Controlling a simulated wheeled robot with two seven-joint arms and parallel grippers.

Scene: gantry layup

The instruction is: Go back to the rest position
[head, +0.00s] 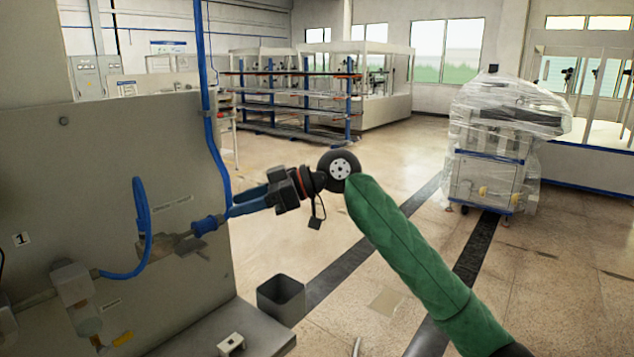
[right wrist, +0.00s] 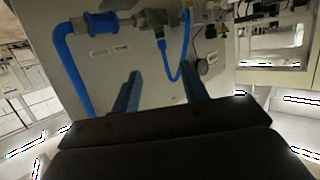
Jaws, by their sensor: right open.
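My right gripper (head: 240,204) is in the middle of the head view, at the end of my green-sleeved arm. Its blue fingers point left towards a grey upright panel (head: 130,150). In the right wrist view the two fingers (right wrist: 160,82) stand well apart with nothing between them. Past them is the panel face (right wrist: 150,70), with a blue hose and a metal fitting. In the head view the fingers overlap the hose near its blue connector (head: 206,225); I cannot tell whether they touch. My left gripper is not in view.
A blue hose (head: 207,100) hangs down in front of the panel; a second hose (head: 143,225) loops at its left. A dark grey bin (head: 281,298) and a small light block (head: 231,343) are below. A wrapped machine (head: 495,140) stands back right. The floor between is open.

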